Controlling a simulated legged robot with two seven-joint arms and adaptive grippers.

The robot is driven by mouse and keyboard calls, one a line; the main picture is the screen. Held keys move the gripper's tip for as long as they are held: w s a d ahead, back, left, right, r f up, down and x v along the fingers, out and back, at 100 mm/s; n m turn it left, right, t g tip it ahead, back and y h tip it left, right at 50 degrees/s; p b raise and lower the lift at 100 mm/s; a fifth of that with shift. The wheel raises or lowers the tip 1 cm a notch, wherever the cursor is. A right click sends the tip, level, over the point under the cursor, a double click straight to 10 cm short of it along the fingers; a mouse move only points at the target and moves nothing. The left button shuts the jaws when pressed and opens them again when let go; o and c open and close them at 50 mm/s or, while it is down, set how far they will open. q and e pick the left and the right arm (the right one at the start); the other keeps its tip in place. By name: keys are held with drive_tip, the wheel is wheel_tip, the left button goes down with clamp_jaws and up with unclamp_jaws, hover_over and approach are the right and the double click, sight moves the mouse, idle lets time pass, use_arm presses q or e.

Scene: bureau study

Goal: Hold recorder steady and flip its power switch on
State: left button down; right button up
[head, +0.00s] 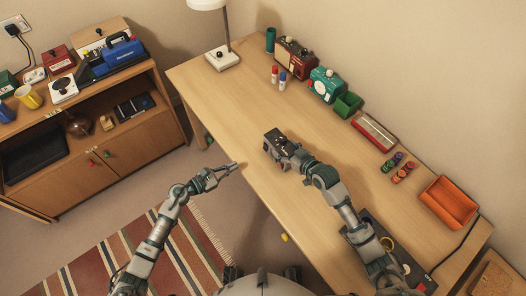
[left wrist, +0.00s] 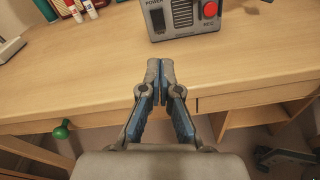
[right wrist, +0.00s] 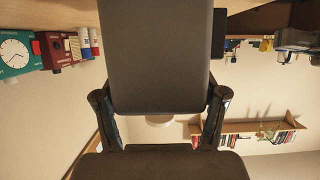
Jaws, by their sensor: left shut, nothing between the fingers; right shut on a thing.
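The recorder (head: 276,138) is a small dark grey box on the desk near its front edge. In the left wrist view the recorder (left wrist: 205,27) shows a POWER label over a dark switch slot (left wrist: 157,18), a grille and a red REC button (left wrist: 210,9); its top is cut off. I cannot tell the switch's position. My right gripper (head: 288,150) is shut on the recorder, which fills the middle of the right wrist view (right wrist: 155,55) between the fingers. My left gripper (head: 237,165) is shut and empty, in front of the desk edge, apart from the recorder; its fingertips (left wrist: 161,68) point toward it.
A lamp (head: 222,58), a red device (head: 295,58), a teal clock (head: 326,85) and a green box (head: 347,105) stand along the back. An orange tray (head: 448,203) sits at the right. The desk left of the recorder is clear.

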sight(261, 157)
drive_tip(key=shift+f, duration=0.15)
use_arm(q)
drive_tip(key=n, duration=0.1)
drive_tip(key=s+a+n, duration=0.1)
drive_tip(key=shift+a+r+n, duration=0.15)
drive_tip(key=shift+n, duration=0.25)
drive_tip(key=x, duration=1.3)
drive_tip(key=shift+w+d, duration=0.1)
drive_tip(key=shift+d, duration=0.15)
use_arm(e)
drive_tip(key=shift+s, duration=0.1)
use_arm(q)
drive_tip(key=shift+w+d, duration=0.15)
drive_tip(key=shift+d, duration=0.1)
use_arm(e)
drive_tip(key=shift+f, duration=0.1)
use_arm(q)
drive_tip(key=shift+w+d+f, duration=0.2)
drive_tip(key=shift+d, duration=0.2)
use_arm(e)
drive_tip(key=shift+a, duration=0.1)
